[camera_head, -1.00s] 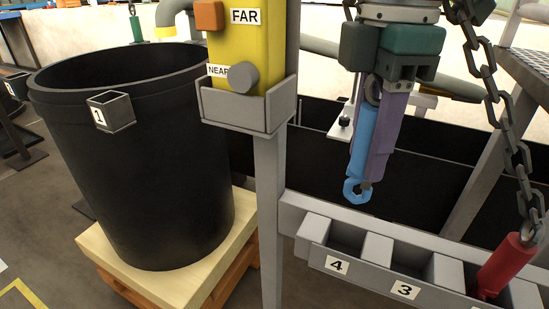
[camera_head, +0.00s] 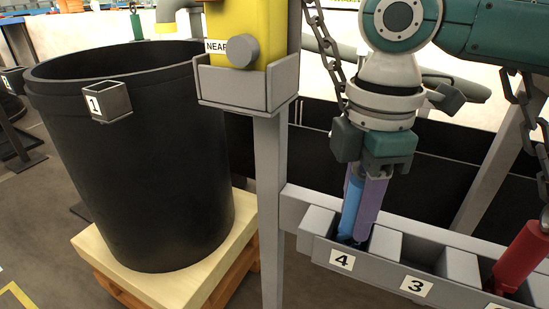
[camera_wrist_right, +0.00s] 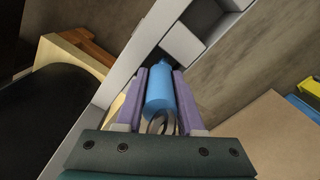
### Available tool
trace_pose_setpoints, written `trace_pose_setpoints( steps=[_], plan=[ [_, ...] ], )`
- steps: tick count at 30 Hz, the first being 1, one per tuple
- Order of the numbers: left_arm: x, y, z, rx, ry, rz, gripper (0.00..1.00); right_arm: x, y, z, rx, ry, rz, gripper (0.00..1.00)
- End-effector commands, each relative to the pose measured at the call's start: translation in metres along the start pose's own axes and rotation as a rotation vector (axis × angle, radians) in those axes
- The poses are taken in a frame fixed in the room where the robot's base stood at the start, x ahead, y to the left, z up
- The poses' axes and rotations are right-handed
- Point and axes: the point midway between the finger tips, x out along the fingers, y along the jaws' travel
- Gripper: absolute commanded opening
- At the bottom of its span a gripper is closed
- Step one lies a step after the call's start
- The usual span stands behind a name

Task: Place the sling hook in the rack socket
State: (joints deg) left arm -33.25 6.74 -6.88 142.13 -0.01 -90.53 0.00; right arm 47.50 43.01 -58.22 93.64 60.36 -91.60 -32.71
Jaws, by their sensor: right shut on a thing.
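The blue sling hook (camera_head: 351,209) is upright between the purple fingers of my right gripper (camera_head: 360,222). Its lower end is at the opening of rack socket 4 (camera_head: 318,249) and appears to dip inside; the exact depth is hidden. In the right wrist view the blue hook body (camera_wrist_right: 160,92) lies between the two fingers, with a metal ring at its near end. The grey rack (camera_head: 381,275) carries numbered sockets along its front. My left gripper is not in view.
A red hook (camera_head: 520,256) on a chain stands in the rack at the right. Socket 3, beside socket 4, looks empty. A grey post (camera_head: 270,215) with a yellow control box (camera_head: 245,28) stands left of the rack. A black tub (camera_head: 150,165) is farther left.

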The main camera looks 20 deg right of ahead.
Motion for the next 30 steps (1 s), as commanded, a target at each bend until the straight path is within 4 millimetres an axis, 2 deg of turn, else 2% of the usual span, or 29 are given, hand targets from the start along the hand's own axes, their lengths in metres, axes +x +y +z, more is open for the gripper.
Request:
trace_pose_setpoints(
  steps=[3, 4, 12, 21, 26, 30],
  plan=[
    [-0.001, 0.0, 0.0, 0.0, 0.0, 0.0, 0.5, 0.002, 0.0, -0.001, 0.0, 0.001, 0.001, 0.0],
    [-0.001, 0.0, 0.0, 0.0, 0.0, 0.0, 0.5, 0.003, 0.0, 0.0, 0.0, 0.001, 0.0, 0.38],
    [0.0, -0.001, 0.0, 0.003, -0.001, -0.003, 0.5, 0.003, 0.0, 0.0, 0.0, 0.0, 0.0, 0.67],
    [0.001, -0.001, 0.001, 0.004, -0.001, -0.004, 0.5, -0.001, 0.0, 0.0, 0.0, 0.0, 0.001, 0.67],
    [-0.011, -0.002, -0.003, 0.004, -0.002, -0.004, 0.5, -0.029, 0.001, 0.0, 0.0, 0.0, 0.003, 0.67],
    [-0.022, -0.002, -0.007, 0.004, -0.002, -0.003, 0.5, -0.063, 0.001, -0.001, -0.001, 0.001, 0.004, 0.67]
  ],
)
